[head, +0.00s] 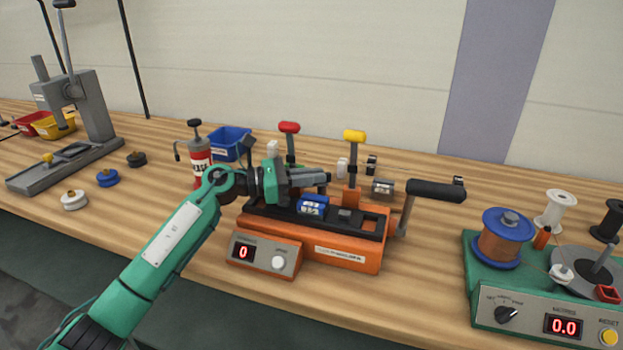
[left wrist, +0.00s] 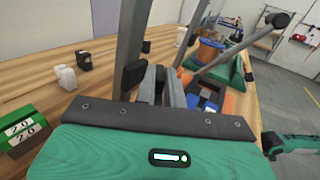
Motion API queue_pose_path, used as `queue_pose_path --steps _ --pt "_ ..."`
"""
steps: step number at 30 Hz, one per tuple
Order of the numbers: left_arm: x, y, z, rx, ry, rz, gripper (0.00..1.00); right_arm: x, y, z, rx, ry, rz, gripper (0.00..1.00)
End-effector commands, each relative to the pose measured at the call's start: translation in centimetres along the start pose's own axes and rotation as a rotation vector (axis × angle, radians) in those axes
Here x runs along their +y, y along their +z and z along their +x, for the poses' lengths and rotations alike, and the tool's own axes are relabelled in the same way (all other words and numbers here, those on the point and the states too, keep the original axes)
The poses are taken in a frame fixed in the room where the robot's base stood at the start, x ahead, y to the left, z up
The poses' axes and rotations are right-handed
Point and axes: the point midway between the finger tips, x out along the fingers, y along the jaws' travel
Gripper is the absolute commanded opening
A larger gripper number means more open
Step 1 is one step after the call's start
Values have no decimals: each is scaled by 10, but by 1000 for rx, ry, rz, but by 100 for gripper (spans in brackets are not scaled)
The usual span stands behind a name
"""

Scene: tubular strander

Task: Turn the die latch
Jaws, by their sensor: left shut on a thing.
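The strander (head: 352,250) is an orange machine with a black top deck. It bears a red-handled lever (head: 289,128), a yellow-handled lever (head: 354,137) and a crank with a black grip (head: 436,190). My left gripper (head: 326,179) lies level over the back of the deck, pointing right, its tips just left of the yellow lever's foot. It also shows in the left wrist view (left wrist: 164,80). Its fingers are closed on what looks to be the die latch, which they largely hide. A teal arm, seemingly my right one, shows in the left wrist view; its jaws (left wrist: 271,146) are too small to read.
A blue block (head: 311,206) with a number label sits on the deck. A red bottle (head: 201,168) and a blue bin (head: 229,142) stand behind my left arm. A green machine with spools (head: 482,270) stands to the right. Bench between the machines is clear.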

Motion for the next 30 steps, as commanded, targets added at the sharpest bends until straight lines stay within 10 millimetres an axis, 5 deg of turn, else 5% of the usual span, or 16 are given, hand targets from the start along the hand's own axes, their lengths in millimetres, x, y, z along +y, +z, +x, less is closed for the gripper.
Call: queue_pose_path --steps 5,6,9,30 --pt "1 1 0 -1 2 0 0 0 0 0 0 0 0 36" --pt "1 1 0 -1 2 0 15 0 0 0 0 0 0 36" --pt "1 1 0 -1 2 0 33 0 0 0 0 0 0 36" --pt "4 0 -10 -2 9 2 33 0 1 6 -1 0 0 36"
